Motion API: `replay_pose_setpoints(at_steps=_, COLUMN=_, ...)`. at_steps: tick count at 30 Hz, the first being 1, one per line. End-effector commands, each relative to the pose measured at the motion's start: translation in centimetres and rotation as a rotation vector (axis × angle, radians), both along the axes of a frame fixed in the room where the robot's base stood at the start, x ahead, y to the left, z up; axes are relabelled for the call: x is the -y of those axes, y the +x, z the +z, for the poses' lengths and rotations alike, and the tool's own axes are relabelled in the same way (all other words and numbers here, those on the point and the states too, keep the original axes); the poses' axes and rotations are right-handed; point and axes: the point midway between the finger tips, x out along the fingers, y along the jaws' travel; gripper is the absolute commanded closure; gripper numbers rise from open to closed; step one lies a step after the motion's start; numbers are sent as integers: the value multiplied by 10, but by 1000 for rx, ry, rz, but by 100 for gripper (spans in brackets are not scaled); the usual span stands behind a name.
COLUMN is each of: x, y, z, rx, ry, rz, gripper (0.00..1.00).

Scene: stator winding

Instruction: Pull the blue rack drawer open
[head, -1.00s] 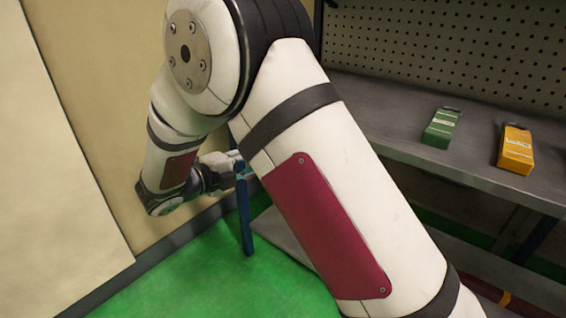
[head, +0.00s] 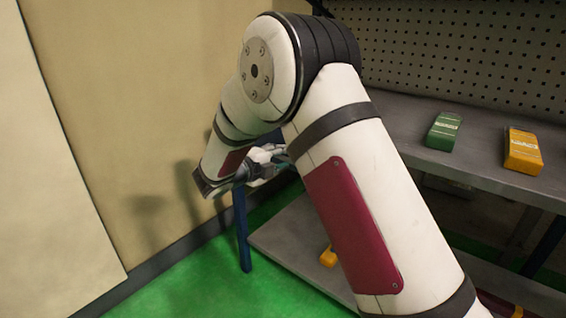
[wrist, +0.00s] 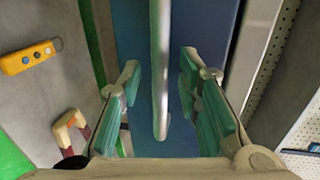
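In the wrist view a blue drawer front (wrist: 212,30) fills the middle, with a silver bar handle (wrist: 160,75) running down it. My gripper (wrist: 160,68) is open, its teal-padded fingers on either side of the handle with a gap to each. How deep the fingertips reach past the bar is hard to tell. In the head view my gripper (head: 268,165) is small and partly behind my arm, by the end of the workbench (head: 400,120). The drawer front is hidden there.
A green box (head: 443,131) and an orange box (head: 523,152) stand on the bench. A blue leg (head: 242,230) and a lower shelf (head: 290,240) are close by. The wrist view shows a yellow button device (wrist: 28,57) and a red-and-beige item (wrist: 72,130). Green floor is clear.

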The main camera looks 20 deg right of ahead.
Motion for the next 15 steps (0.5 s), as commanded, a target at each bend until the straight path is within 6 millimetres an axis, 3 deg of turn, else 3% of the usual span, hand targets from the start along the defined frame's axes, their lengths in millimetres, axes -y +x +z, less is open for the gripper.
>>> replay_pose_setpoints(at_steps=10, x=3, y=2, z=0, rx=0, ry=0, rz=0, gripper=69)
replay_pose_setpoints(at_steps=14, x=3, y=2, z=0, rx=0, ry=0, rz=0, gripper=98)
replay_pose_setpoints(at_steps=15, x=3, y=2, z=0, rx=0, ry=0, rz=0, gripper=100)
